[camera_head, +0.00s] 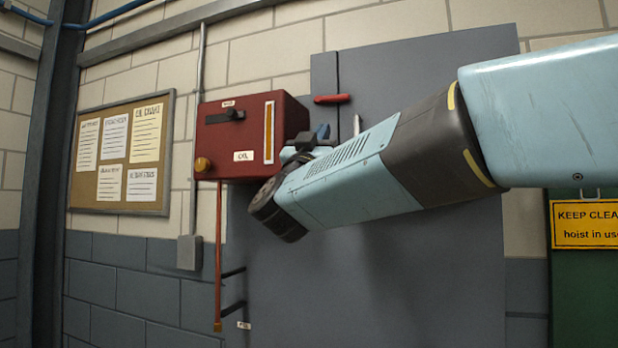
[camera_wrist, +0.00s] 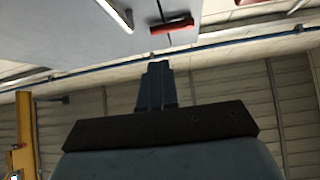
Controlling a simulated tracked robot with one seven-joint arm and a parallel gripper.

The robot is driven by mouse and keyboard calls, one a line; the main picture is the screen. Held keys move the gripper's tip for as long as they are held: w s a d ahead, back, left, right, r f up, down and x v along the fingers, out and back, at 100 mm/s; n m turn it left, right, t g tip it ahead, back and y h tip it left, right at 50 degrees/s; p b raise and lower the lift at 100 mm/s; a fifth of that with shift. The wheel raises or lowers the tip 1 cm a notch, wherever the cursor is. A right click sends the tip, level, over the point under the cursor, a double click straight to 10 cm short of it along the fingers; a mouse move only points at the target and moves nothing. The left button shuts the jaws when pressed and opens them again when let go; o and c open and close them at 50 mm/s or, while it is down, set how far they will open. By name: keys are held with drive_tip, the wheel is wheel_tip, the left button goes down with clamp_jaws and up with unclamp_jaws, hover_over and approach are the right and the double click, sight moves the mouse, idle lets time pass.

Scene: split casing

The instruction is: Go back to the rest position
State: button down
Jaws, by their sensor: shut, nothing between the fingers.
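My gripper (camera_wrist: 155,72) shows in the wrist view as two dark blue fingers close together, with nothing between them. In the head view my gripper (camera_head: 318,135) is only partly seen behind my pale blue arm, which reaches in from the right. It is in front of the tall grey panel (camera_head: 420,60), near the right side of the red box (camera_head: 215,160). I cannot tell its exact gap from either. The wrist view is tilted and shows the grey panel (camera_wrist: 60,35) at top left.
A red handle (camera_head: 331,99) is on the panel; it also shows in the wrist view (camera_wrist: 172,26). A thin red pipe (camera_head: 218,260) drops below the box. A notice board (camera_head: 120,155) hangs at left. A yellow sign (camera_head: 588,224) is at right.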

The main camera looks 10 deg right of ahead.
wheel_tip(320, 180, down, 20)
drive_tip(key=d+n+g+y, duration=0.3)
drive_tip(key=n+g+y, duration=0.3)
drive_tip(key=n+y, duration=0.8)
drive_tip(key=s+d+f+m+g, duration=0.3)
drive_tip(key=s+d+f+g, duration=0.2)
drive_tip(key=s+f, duration=0.4)
drive_tip(key=s+d+f+m+g, duration=0.3)
drive_tip(key=s+d+f+g, duration=0.2)
drive_tip(key=s+f, duration=0.4)
wheel_tip(320, 180, down, 4)
drive_tip(key=shift+s+d+r+g, duration=0.1)
drive_tip(key=shift+s+d+g, duration=0.3)
drive_tip(key=shift+g, duration=0.2)
